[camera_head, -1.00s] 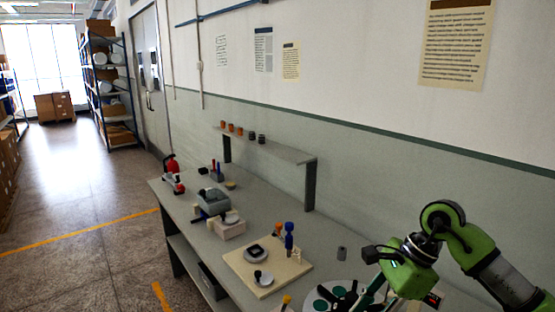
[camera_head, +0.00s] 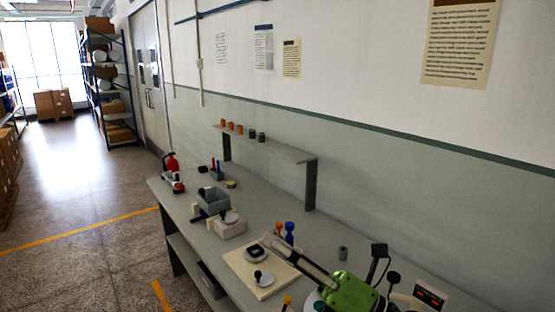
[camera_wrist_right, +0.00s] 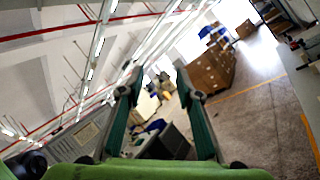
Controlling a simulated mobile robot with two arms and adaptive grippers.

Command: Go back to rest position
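My right gripper (camera_head: 270,242) is raised above the workbench (camera_head: 190,222) in the head view. Its green body is at the lower right and its fingers stretch up and to the left, passing in front of the beige board (camera_head: 285,283). In the right wrist view, the two fingers of the gripper (camera_wrist_right: 157,70) stand apart with nothing held between them. That view looks out across the room, tilted, with ceiling at the left and floor at the right. My left gripper is not in view.
Blue-topped and orange-topped tools (camera_head: 289,228) stand behind the fingers. A small grey cylinder (camera_head: 342,253) and a box with a red display (camera_head: 430,294) are near the green body. A raised shelf (camera_head: 275,148) is farther back. Cardboard boxes (camera_wrist_right: 208,72) lie across the floor.

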